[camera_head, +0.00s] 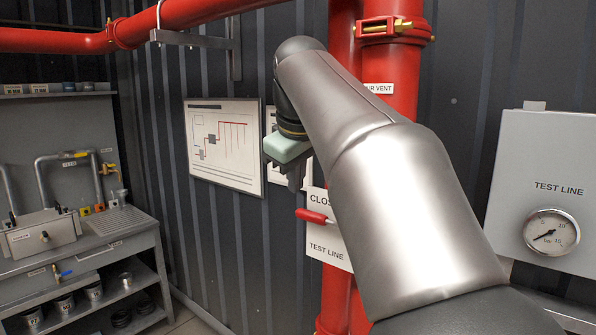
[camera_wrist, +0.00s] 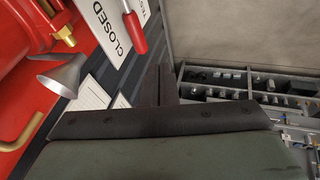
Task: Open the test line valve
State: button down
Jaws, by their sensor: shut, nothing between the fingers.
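The test line valve's red lever handle (camera_head: 315,216) sticks out to the left, roughly level, in front of a white sign (camera_head: 327,250) reading "CLO…" and "TEST LINE". My arm hides the valve body and part of the sign. In the wrist view the red handle (camera_wrist: 135,32) lies at the top, over the sign (camera_wrist: 105,22) reading "CLOSED". My gripper (camera_head: 297,183) is shut and empty, pointing down, above and slightly left of the handle and apart from it. Its dark fingers (camera_wrist: 160,85) show together in the wrist view.
Red vertical pipes (camera_head: 340,295) stand behind my arm. A grey box with a "TEST LINE" gauge (camera_head: 550,232) is at right. A metal funnel (camera_wrist: 62,76) and brass fitting (camera_wrist: 65,34) sit beside the red pipe. A workbench (camera_head: 85,260) stands at left.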

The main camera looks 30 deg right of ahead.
aim_at(325, 221)
jog(key=w+d+f, duration=0.3)
jog(key=d+f, duration=0.1)
jog(key=f, duration=0.3)
jog(key=shift+w+p, duration=0.35)
jog(key=shift+p, duration=0.05)
jog(key=shift+f, duration=0.1)
